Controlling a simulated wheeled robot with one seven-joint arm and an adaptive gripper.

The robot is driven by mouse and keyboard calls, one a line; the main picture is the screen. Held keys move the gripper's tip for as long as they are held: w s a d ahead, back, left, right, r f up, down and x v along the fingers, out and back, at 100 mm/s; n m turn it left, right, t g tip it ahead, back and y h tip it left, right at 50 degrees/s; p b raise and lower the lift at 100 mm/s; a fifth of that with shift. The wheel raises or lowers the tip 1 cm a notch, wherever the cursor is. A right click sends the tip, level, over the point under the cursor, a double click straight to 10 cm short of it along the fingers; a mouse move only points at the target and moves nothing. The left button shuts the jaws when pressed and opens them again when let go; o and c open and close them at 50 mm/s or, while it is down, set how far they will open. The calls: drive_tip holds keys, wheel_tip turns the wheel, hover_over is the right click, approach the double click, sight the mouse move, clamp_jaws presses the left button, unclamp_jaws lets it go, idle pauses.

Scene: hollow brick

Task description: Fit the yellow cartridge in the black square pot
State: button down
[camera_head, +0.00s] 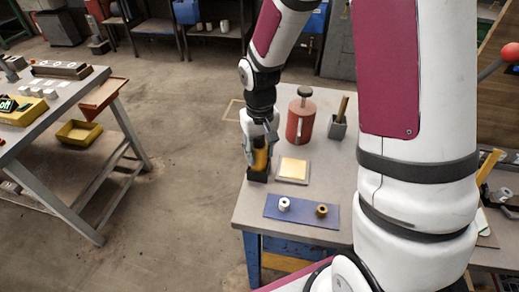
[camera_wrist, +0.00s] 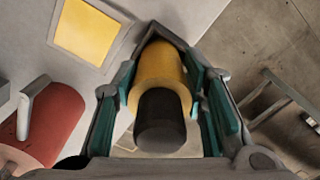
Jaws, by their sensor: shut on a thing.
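The yellow cartridge (camera_head: 260,160) is held upright between the fingers of my gripper (camera_head: 261,150), near the table's left edge. In the wrist view the cartridge (camera_wrist: 160,70) shows a yellow body and a dark cylindrical end facing the camera, with the teal finger pads of my gripper (camera_wrist: 168,95) on both sides. The black square pot (camera_head: 258,176) is directly under the cartridge in the head view. The cartridge's lower end is hidden, so I cannot tell how far it is inside the pot.
A square plate with a yellow top (camera_head: 293,169) lies just right of the pot. A red canister (camera_head: 300,122) and a grey holder (camera_head: 338,128) stand behind. A blue mat (camera_head: 301,211) with a white spool (camera_head: 284,204) and a brass piece (camera_head: 322,210) lies in front.

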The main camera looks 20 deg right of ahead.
drive_tip(key=shift+f+b, duration=0.45)
drive_tip(key=shift+f, duration=0.5)
drive_tip(key=c, duration=0.9)
unclamp_jaws()
drive_tip(key=shift+r, duration=0.1)
wheel_tip(320, 180, up, 11)
drive_tip(key=shift+f, duration=0.1)
drive_tip(key=shift+r, duration=0.5)
